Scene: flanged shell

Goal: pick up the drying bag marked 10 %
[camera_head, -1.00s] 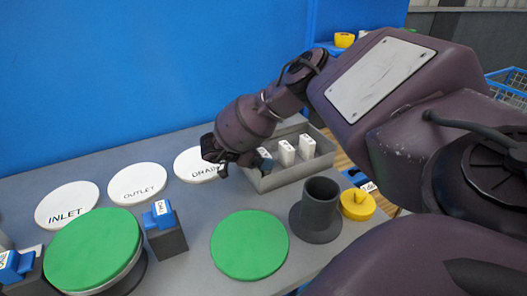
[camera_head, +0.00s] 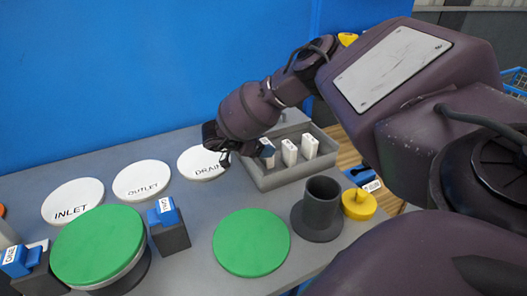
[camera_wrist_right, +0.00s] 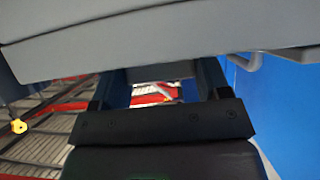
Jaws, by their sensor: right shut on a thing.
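The drying bags are small white upright blocks in a grey tray (camera_head: 291,178) on the bench. The middle bag (camera_head: 289,153) and the right-hand bag (camera_head: 310,147) stand free. The leftmost bag (camera_head: 268,158) is shaded and partly covered by my right gripper (camera_head: 246,153). My right gripper is shut on this leftmost bag, at the tray's left end. I cannot read its marking, so I cannot tell whether it is the 10 % one. In the right wrist view the dark fingers show, but the bag does not show clearly. My left gripper is not in view.
White discs marked INLET (camera_head: 72,201), OUTLET (camera_head: 142,180) and DRAIN (camera_head: 203,162) lie along the back. A blue wall rises behind.

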